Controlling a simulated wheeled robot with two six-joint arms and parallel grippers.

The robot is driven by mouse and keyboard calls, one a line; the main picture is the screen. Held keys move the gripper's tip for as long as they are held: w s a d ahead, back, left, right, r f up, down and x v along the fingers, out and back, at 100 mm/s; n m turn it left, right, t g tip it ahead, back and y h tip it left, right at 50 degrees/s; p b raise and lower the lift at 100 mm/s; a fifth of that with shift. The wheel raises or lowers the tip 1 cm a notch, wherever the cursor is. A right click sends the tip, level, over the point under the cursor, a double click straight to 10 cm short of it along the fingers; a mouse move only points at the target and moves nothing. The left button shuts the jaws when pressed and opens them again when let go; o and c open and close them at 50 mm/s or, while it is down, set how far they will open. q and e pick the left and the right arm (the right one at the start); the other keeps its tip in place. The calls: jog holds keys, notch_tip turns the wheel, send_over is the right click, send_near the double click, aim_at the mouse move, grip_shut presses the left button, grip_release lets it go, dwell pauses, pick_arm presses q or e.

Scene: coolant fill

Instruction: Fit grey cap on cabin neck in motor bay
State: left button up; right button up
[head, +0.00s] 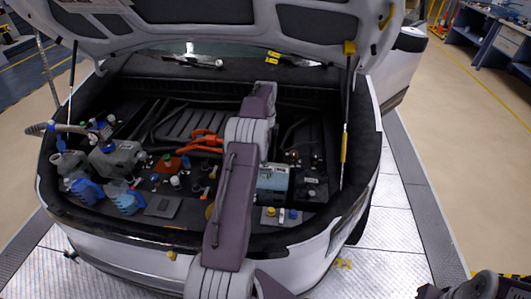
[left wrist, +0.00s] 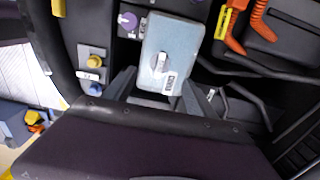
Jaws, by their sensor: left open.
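My left gripper (left wrist: 157,88) is open. Its two dark fingers reach to either side of the near end of a blue-grey box (left wrist: 165,40) in the left wrist view. A small grey knob-like part (left wrist: 160,62) shows on the box between the fingers; I cannot tell whether it is the grey cap. The box also shows in the head view (head: 273,183), just right of my left arm, which hides the gripper there. A purple cap (left wrist: 128,20) sits beside the box. I cannot tell which neck is the cabin neck.
A panel with a yellow cap (left wrist: 95,60) and a blue cap (left wrist: 95,88) lies near the bay's front edge. Orange cables (head: 207,141) run mid-bay. Bottles and jugs (head: 115,157) crowd the left side. The raised hood (head: 215,40) and a strut (head: 346,115) bound the space.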

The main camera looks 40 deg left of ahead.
aim_at(265, 167)
pick_arm(q)
jog(key=shift+f, duration=0.15)
notch_tip(265, 167, down, 9)
jog(key=shift+p, duration=0.85)
pick_arm(e)
jog(key=shift+r, duration=0.15)
pick_arm(q)
grip_shut()
jog(key=c, duration=1.1)
grip_release()
jog(key=shift+c, duration=0.8)
